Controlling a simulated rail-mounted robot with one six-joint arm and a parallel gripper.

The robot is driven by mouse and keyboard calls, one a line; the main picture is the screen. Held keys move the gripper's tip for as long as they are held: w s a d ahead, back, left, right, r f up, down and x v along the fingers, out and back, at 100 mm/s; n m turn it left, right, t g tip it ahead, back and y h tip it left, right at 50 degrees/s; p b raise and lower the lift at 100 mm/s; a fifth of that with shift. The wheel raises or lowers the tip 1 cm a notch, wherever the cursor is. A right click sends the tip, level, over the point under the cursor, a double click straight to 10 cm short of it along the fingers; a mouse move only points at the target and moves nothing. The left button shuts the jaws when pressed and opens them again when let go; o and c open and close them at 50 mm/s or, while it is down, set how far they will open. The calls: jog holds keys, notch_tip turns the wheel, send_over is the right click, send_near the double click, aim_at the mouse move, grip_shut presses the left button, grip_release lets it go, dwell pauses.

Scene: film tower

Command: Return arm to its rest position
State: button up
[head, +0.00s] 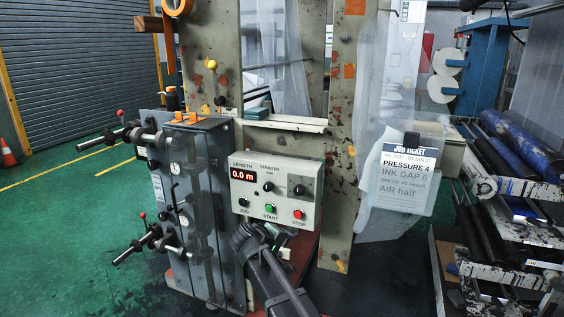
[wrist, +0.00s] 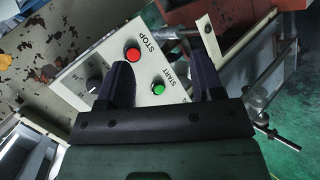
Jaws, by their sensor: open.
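My gripper (head: 257,234) is just below the front of the white control box (head: 237,193) in the head view. My dark arm reaches up to it from the bottom edge. In the wrist view my gripper (wrist: 164,65) shows two dark fingers spread apart with nothing between them. The control box face (wrist: 108,67) lies beyond the fingers. The green START button (wrist: 157,88) and red STOP button (wrist: 132,54) show there. They also show in the head view as START (head: 270,209) and STOP (head: 298,214). The box display (head: 243,176) reads 0.0 m.
Left of the box stands a grey cabinet (head: 208,240) with protruding handles (head: 125,135). A job ticket (head: 407,172) hangs on clear film at right. A rack with blue rolls (head: 519,147) stands at far right. Green floor (head: 60,225) is open at left.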

jog(key=s+d+m+g+y+p, duration=0.3)
jog(key=s+d+m+g, duration=0.1)
jog(key=s+d, duration=0.6)
jog(key=s+d+m+g+y+p, duration=0.3)
jog(key=s+d, duration=0.7)
jog(key=s, duration=0.5)
jog(key=shift+s+d+r+m+g, duration=0.2)
jog(key=shift+d+r+m+g, duration=0.05)
jog(key=shift+m+g, duration=0.5)
